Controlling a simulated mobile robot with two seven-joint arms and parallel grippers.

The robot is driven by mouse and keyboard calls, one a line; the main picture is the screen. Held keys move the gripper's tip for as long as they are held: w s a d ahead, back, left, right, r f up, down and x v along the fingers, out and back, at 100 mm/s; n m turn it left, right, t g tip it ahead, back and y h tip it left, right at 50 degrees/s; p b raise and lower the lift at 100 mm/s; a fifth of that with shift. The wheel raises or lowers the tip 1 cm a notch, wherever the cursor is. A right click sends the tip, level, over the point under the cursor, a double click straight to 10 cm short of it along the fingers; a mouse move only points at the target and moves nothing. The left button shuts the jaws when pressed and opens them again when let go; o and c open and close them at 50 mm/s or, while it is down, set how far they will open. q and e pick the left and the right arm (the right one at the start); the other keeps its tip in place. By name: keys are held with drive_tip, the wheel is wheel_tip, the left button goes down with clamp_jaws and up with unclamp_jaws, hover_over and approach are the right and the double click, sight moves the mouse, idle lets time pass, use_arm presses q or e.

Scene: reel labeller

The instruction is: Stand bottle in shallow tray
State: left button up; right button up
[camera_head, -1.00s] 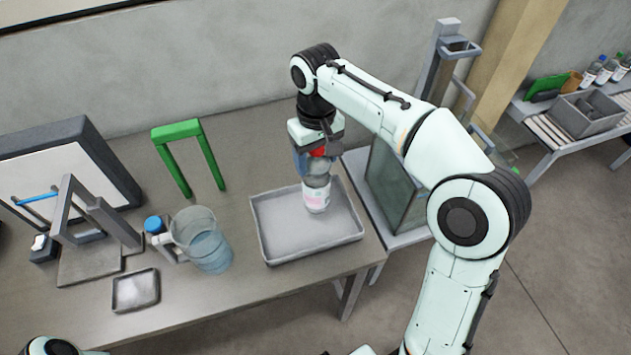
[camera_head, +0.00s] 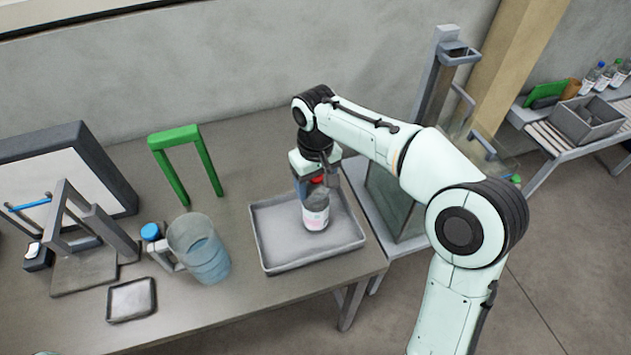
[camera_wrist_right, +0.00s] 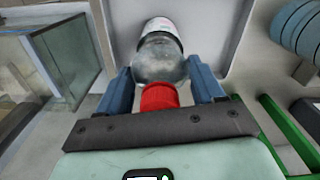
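The bottle (camera_head: 316,214) is clear with a red cap and a white and pink label. It is upright within the rim of the shallow grey tray (camera_head: 275,268), with its base at or very near the tray floor. My right gripper (camera_head: 317,190) points down over it from above. In the right wrist view its blue fingers (camera_wrist_right: 160,78) lie on both sides of the bottle's shoulder (camera_wrist_right: 160,62), apparently touching, with the red cap between them. The tray floor also shows there (camera_wrist_right: 215,40). My left gripper is out of view.
Left of the tray stand a clear jug (camera_head: 203,255) with a blue-capped thing beside it, a small tray (camera_head: 131,300) and a green frame (camera_head: 170,160). A glass-sided tank (camera_head: 395,200) stands close on the right. Bare table lies in front of the jug.

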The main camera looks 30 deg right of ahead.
drive_tip(key=o, duration=0.4)
wheel_tip(320, 180, up, 12)
drive_tip(key=p, duration=0.3)
drive_tip(key=shift+r, duration=0.2)
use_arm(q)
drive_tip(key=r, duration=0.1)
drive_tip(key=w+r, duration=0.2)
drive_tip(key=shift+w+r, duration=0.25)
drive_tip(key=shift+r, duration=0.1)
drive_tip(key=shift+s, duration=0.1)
use_arm(e)
drive_tip(key=shift+f, duration=0.1)
